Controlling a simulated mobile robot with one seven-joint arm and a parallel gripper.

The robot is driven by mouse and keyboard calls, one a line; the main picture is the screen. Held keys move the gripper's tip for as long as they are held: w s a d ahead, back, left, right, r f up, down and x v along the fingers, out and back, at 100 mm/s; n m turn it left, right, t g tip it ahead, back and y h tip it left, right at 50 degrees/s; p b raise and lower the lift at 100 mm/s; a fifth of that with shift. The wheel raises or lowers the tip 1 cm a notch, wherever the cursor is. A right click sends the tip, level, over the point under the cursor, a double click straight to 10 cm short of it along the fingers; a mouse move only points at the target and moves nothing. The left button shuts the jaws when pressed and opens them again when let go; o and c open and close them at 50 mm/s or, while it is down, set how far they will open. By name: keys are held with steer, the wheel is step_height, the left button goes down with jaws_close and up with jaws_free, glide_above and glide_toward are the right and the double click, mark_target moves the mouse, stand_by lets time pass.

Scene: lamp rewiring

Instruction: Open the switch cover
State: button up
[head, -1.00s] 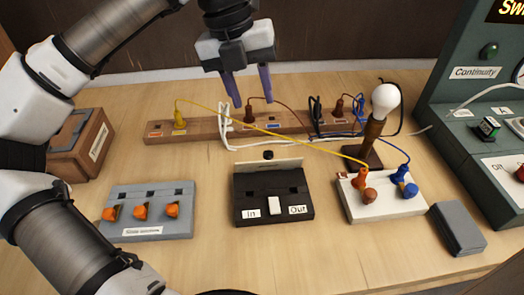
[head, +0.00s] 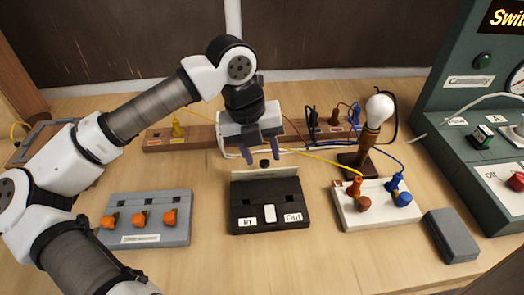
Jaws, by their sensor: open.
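The black switch box (head: 245,198) stands in the middle of the table, with a white rocker (head: 270,212) between its "In" and "Out" labels. A dark panel with a pale top edge, seemingly its cover (head: 262,186), stands raised along the back of the box. A small black knob (head: 265,163) shows at that panel's top edge. My gripper (head: 263,155) points down with its purple fingers apart and nothing visible between them. It appears just behind or above the knob; whether a finger touches it I cannot tell.
A grey block with orange clamps (head: 140,218) lies left. A white block with plugs (head: 375,212), a lamp (head: 379,108) and a grey box (head: 452,236) stand right. Behind is a wooden terminal strip (head: 178,142). A yellow wire (head: 318,157) crosses behind the switch box.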

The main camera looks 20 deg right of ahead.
steer(key=shift+d+f, duration=0.1)
steer(key=shift+f, duration=0.45)
jaws_close()
steer(key=shift+w+d+f+g+y, duration=0.15)
steer(key=shift+w+g, duration=0.15)
steer(key=shift+g, duration=0.3)
steer(key=shift+w+d+f+g+y, duration=0.15)
steer(key=shift+w+g, duration=0.1)
steer(key=shift+g, duration=0.35)
steer(key=shift+w+f+g, duration=0.2)
steer(key=shift+w+g, duration=0.15)
steer(key=shift+g, duration=0.55)
jaws_free()
